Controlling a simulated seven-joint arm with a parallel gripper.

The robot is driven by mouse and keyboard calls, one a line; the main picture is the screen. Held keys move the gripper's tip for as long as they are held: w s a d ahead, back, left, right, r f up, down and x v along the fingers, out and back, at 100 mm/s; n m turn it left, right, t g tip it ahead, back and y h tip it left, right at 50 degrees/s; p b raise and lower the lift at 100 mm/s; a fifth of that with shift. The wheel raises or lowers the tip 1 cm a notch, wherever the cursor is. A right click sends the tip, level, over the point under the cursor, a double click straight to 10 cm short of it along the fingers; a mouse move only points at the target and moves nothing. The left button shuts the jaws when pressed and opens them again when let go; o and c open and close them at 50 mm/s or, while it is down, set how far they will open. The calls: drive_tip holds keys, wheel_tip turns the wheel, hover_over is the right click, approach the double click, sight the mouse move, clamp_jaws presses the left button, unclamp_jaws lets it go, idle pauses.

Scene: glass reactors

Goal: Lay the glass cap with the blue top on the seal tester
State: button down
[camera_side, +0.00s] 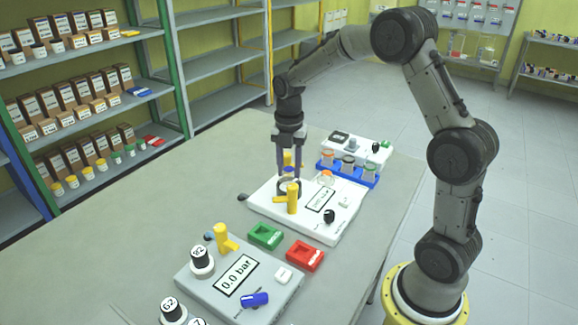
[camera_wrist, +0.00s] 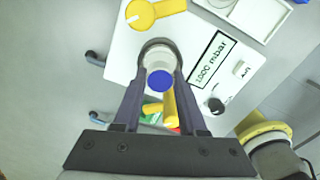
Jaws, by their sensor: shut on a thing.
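The glass cap with the blue top (camera_wrist: 160,81) is between my fingertips in the wrist view. In the side view its blue top (camera_side: 289,171) shows small between the fingers. My gripper (camera_side: 290,180) is shut on it, pointing down; it also shows in the wrist view (camera_wrist: 159,78). The cap is over or at a dark round seat (camera_wrist: 158,46) on a white device (camera_side: 265,204) whose display reads about 1000 mbar, likely the seal tester. Whether the cap touches the seat is hidden by my fingers and a yellow handle (camera_side: 292,199).
A grey device (camera_side: 210,278) reading 0.0 bar stands in front, with black-topped pieces near it. Green (camera_side: 266,236) and red (camera_side: 304,256) trays lie between the devices. A blue rack (camera_side: 347,174) with jars stands behind right. The table's left side is clear.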

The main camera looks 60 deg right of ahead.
drive_tip(key=shift+f, duration=1.1)
idle(0.7)
drive_tip(key=shift+c, duration=1.9)
unclamp_jaws()
drive_tip(key=shift+o, duration=0.2)
drive_tip(key=shift+o, duration=1.4)
drive_tip(key=shift+r, duration=3.55)
